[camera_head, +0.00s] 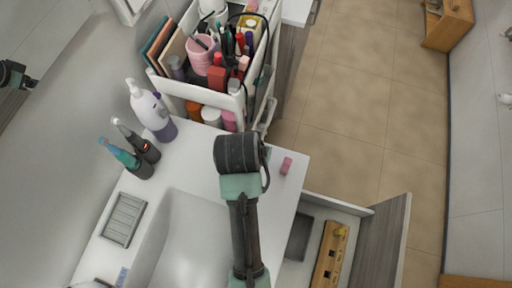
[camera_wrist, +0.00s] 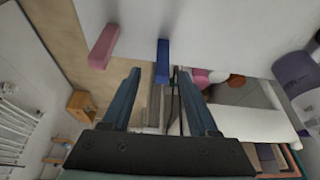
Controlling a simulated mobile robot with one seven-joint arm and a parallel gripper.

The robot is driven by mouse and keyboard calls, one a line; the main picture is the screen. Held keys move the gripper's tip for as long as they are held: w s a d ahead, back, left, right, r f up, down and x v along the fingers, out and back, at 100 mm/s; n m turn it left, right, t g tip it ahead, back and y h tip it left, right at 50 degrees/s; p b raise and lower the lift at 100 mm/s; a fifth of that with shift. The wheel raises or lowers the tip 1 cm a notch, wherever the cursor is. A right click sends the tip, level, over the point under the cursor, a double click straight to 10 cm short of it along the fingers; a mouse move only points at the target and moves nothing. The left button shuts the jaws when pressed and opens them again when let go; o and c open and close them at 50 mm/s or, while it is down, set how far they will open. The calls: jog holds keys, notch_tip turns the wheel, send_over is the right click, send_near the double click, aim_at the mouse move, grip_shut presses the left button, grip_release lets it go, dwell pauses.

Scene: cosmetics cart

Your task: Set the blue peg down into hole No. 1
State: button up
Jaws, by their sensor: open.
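The blue peg (camera_wrist: 162,58) stands on the white counter in the wrist view. It appears between the tips of my open gripper (camera_wrist: 159,73), with a visible gap on either side. I cannot tell its depth relative to the fingers. In the head view my arm hides the peg and the fingers. A wooden block (camera_head: 327,262) with dark holes lies low at the bottom right of the head view, in an open drawer or cabinet. Its hole numbers are too small to read. The block does not clearly show in the wrist view.
A pink peg (camera_head: 286,165) stands right of my arm near the counter edge; it also shows in the wrist view (camera_wrist: 103,46). A full white cart (camera_head: 190,88) stands behind. Bottles (camera_head: 152,110) line the left. A sink (camera_head: 180,235) is left of my arm.

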jog(key=shift+p+x, duration=0.55)
jog(key=shift+x, duration=2.5)
jog(key=shift+w+a, duration=0.1)
jog(key=shift+a, duration=0.05)
jog(key=shift+c, duration=0.2)
grip_shut()
